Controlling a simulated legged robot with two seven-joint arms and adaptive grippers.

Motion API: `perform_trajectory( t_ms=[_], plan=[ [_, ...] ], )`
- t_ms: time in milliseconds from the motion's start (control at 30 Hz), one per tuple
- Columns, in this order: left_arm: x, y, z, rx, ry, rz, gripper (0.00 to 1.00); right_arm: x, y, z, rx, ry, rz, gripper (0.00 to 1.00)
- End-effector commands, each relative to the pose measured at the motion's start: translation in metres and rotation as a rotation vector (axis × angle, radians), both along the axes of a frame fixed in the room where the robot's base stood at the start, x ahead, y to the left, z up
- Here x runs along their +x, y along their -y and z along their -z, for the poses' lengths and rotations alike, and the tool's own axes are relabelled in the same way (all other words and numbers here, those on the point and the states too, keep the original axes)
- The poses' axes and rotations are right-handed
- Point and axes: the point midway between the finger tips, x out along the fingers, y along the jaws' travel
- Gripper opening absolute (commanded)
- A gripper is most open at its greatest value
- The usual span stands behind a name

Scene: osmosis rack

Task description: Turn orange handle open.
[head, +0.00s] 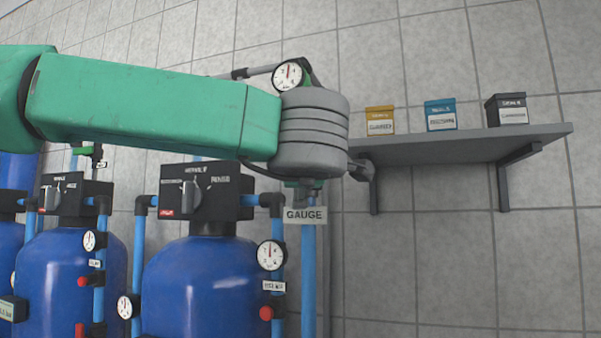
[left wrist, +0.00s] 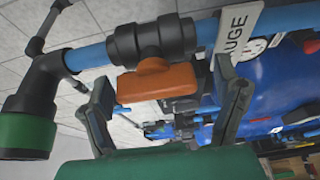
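The orange handle (left wrist: 158,81) shows in the left wrist view, on a black valve (left wrist: 150,42) fitted in a blue pipe. My left gripper (left wrist: 170,95) is open, with one finger to the left of the handle and one to the right. The handle appears just beyond or between the fingertips; I cannot tell if they touch it. In the head view my green left arm crosses from the left and its grey wrist hides the valve and handle. My right gripper is in neither view.
A GAUGE label (head: 305,215) hangs on the pipe below my wrist, and a round gauge (head: 287,76) sits above. Blue tanks (head: 213,285) with black control heads stand at left. A grey shelf (head: 460,146) at right holds three small boxes.

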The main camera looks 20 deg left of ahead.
Motion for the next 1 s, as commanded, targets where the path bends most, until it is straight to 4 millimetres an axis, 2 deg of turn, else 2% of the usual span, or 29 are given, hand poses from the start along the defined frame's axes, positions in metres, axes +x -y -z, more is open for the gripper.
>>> perform_trajectory(
  t_ms=[133, 233, 500, 700, 833, 1000],
  plan=[
    [-0.004, 0.001, -0.002, 0.0, 0.003, 0.001, 0.83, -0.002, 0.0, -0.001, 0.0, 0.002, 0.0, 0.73],
    [-0.014, 0.006, -0.002, 0.001, 0.004, 0.001, 0.83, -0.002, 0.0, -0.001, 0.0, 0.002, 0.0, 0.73],
    [-0.067, 0.026, -0.002, 0.004, 0.004, 0.002, 0.83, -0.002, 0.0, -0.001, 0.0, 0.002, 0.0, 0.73],
    [-0.097, 0.037, 0.0, 0.001, 0.0, 0.0, 0.83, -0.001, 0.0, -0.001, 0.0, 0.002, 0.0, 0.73],
    [-0.107, 0.041, 0.0, 0.002, -0.002, 0.001, 0.83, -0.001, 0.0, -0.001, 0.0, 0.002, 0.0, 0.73],
    [-0.11, 0.043, 0.001, 0.0, -0.002, 0.0, 0.83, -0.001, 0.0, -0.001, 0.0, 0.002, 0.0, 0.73]
  ],
)
